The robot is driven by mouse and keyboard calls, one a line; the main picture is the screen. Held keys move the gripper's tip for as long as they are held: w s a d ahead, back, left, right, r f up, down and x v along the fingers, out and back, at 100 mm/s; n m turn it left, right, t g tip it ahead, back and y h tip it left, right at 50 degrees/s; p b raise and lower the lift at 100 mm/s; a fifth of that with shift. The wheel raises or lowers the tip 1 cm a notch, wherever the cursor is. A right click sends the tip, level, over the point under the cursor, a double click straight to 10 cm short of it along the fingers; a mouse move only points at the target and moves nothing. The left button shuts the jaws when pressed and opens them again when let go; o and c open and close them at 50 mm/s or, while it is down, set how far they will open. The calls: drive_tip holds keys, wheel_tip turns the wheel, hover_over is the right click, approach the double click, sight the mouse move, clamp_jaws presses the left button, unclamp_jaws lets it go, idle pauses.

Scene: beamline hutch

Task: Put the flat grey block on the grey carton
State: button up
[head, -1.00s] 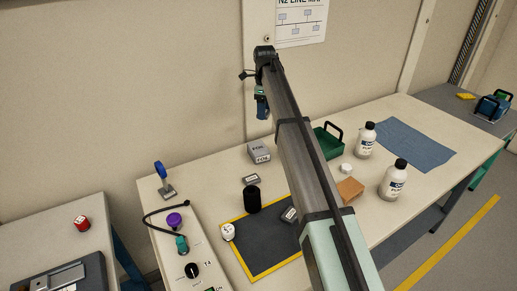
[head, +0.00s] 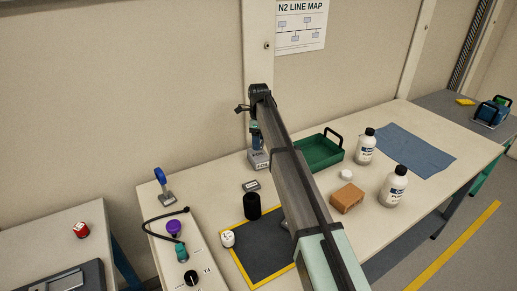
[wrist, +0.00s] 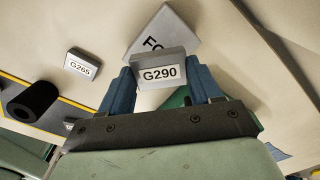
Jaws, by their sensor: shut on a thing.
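The flat grey block, labelled G290 (wrist: 162,72), is between the two blue fingers of my gripper (wrist: 163,84) in the wrist view, which are shut on it. The grey carton (wrist: 165,26) lies just beyond the block there, partly hidden by it, with its lettering cut off. In the head view my gripper (head: 257,143) points down right at the carton (head: 259,161), at the back of the bench. I cannot tell whether the block touches the carton. A second grey block, labelled G265 (wrist: 81,64), lies on the bench; it also shows in the head view (head: 250,185).
A black cylinder (head: 252,206) and a white labelled item (head: 228,238) stand by the yellow-edged dark mat (head: 256,258). A green tray (head: 318,152), orange block (head: 347,197) and two white bottles (head: 365,146) are to the right. My arm hides part of the mat.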

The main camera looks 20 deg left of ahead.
sight(259, 154)
drive_tip(key=shift+f, duration=2)
drive_tip(key=shift+f, duration=0.1)
drive_tip(key=o, duration=1.1)
wheel_tip(259, 154, up, 12)
drive_tip(key=shift+r, duration=0.1)
drive_tip(key=shift+o, duration=0.4)
